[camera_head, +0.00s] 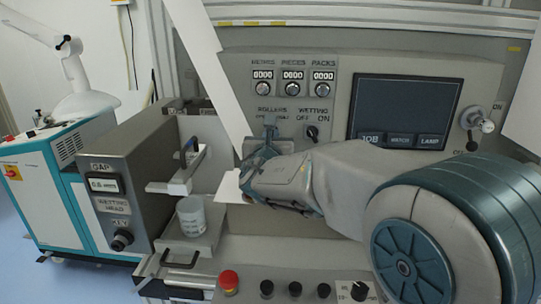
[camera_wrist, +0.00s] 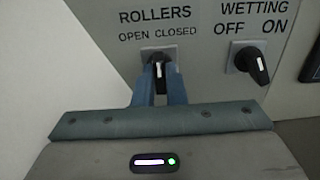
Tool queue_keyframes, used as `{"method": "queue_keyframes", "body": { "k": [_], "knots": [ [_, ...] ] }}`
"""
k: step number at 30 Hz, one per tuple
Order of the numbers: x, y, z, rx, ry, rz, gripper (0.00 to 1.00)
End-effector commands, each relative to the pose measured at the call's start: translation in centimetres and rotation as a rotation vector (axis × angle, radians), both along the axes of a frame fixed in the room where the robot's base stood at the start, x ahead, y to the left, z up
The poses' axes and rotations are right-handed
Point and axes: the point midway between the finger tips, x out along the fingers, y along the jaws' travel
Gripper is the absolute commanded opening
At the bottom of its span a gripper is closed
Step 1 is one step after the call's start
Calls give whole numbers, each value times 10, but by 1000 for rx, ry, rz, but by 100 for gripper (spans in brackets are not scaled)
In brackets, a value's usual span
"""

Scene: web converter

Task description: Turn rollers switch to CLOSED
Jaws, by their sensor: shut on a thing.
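The rollers switch (camera_wrist: 158,56) is a small black knob on a pale square plate under the labels ROLLERS, OPEN and CLOSED. A light mark shows on the knob; I cannot tell for sure which label it points to. My gripper (camera_wrist: 160,76) has its two blue fingers on either side of the knob and is shut on it. In the head view my gripper (camera_head: 269,132) reaches the panel below the ROLLERS label, and its fingers hide most of the switch.
The black wetting switch (camera_wrist: 252,62) sits close to the right of my fingers. A dark screen (camera_head: 405,105) is farther right on the panel. A white web sheet (camera_wrist: 55,60) runs close on the left.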

Motion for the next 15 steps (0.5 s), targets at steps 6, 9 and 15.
{"method": "queue_keyframes", "body": {
  "k": [6,9,15],
  "knots": [
    [0,0,-9,200,-8,0,0],
    [0,0,-8,281,-10,2,0],
    [0,0,-6,410,-13,1,0]
  ]
}}
